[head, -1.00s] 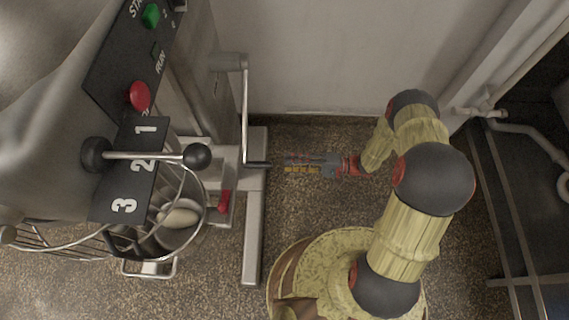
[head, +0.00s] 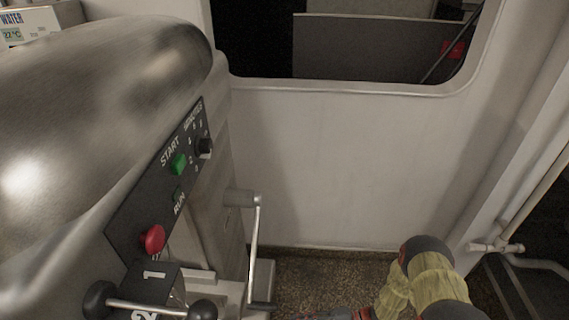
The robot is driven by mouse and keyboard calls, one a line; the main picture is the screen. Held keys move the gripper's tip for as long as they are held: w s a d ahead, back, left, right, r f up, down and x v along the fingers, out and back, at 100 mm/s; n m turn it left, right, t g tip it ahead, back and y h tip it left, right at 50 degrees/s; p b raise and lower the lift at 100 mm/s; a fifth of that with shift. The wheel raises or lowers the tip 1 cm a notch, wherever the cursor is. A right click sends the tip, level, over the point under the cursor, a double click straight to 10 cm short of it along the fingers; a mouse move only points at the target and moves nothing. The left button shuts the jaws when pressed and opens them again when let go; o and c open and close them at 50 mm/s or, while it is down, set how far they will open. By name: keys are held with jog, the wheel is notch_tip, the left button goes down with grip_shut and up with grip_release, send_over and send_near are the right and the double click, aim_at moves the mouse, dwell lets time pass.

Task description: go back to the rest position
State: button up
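My gripper (head: 312,316) is at the bottom edge of the head view, beside the foot of the mixer. Only a thin dark and red strip of it shows; its fingers are mostly cut off by the frame, so I cannot tell whether they are open or shut. My arm comes in from the lower right, with its yellow-sleeved links and dark joint showing.
A large metal mixer (head: 100,110) fills the left, with a green button (head: 179,164), a red button (head: 152,239) and a crank handle (head: 253,235) jutting right. A white wall (head: 330,165) with a window stands ahead. Pipes (head: 495,247) run at the right.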

jog(key=s+d+r+n+g+h+p, duration=0.15)
jog(key=d+r+h, duration=0.25)
jog(key=r, duration=0.4)
jog(key=s+d+r+h, duration=0.2)
jog(key=d+r+h, duration=0.25)
jog(key=r, duration=0.35)
jog(key=s+d+r+n+g+h+p, duration=0.15)
jog(key=d+r+h, duration=0.3)
jog(key=r, duration=0.45)
jog(key=s+r+n+t+h+p, duration=0.1)
jog(key=r+t, duration=0.4)
jog(key=r, duration=0.9)
jog(key=s+r+n+t+h+p, duration=0.1)
jog(key=s+r+t+h+p, duration=0.1)
jog(key=r, duration=1.2)
jog(key=s+d+t+p, duration=0.1)
jog(key=t, duration=0.1)
jog(key=shift+s+r+n+t+h, duration=0.2)
jog(key=shift+n+t+h, duration=0.1)
jog(key=shift+n+t, duration=0.1)
jog(key=shift+c, duration=0.7)
